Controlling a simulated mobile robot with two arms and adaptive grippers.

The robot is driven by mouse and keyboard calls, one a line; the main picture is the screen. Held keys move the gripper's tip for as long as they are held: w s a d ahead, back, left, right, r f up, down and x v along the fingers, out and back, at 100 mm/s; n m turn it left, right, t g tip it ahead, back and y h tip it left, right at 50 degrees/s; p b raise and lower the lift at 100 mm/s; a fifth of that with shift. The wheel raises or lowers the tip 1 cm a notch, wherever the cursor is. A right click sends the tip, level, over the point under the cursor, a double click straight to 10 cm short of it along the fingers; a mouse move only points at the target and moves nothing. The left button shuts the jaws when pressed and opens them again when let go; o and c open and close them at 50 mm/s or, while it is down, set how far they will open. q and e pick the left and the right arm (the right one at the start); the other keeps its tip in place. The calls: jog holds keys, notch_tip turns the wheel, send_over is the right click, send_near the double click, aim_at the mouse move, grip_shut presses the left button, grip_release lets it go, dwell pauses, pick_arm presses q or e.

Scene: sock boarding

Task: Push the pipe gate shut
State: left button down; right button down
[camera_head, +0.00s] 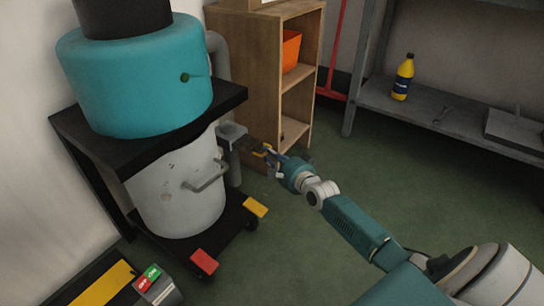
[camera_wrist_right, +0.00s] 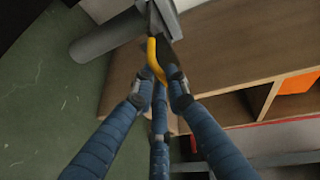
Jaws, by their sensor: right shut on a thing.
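The grey pipe (camera_head: 233,165) stands beside the white bin, with a square grey collar (camera_head: 231,132) near its top. The dark plate of the pipe gate (camera_head: 251,145) sticks out of the collar to the right. My right gripper (camera_head: 268,155) is at the plate's outer end, where a bit of yellow shows. In the right wrist view the fingers (camera_wrist_right: 161,78) are closed around the yellow handle (camera_wrist_right: 153,58) of the gate. The grey pipe (camera_wrist_right: 108,38) lies beyond them at the upper left there. My left gripper is not in view.
A teal drum (camera_head: 130,85) sits on a black stand (camera_head: 225,100) above the white bin (camera_head: 180,190). A wooden shelf (camera_head: 245,70) with an orange bin (camera_head: 291,51) stands close behind my right gripper. Green floor (camera_head: 300,260) is clear in front.

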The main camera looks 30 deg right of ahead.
aim_at(256, 150)
jog(key=w, duration=0.1)
jog(key=w+a, duration=0.1)
jog(key=w, duration=0.1)
jog(key=w+a, duration=0.1)
jog(key=w, duration=0.1)
jog(key=shift+w+a+b, duration=0.1)
jog(key=shift+w+b, duration=0.15)
jog(key=shift+b, duration=0.15)
jog(key=shift+r, duration=0.1)
jog(key=c, duration=1.7)
grip_release()
jog(key=shift+w+a, duration=0.1)
jog(key=shift+s, duration=0.4)
jog(key=s, duration=0.3)
jog(key=s+r, duration=0.1)
jog(key=s, duration=0.3)
jog(key=s+r, duration=0.1)
jog(key=s, duration=0.3)
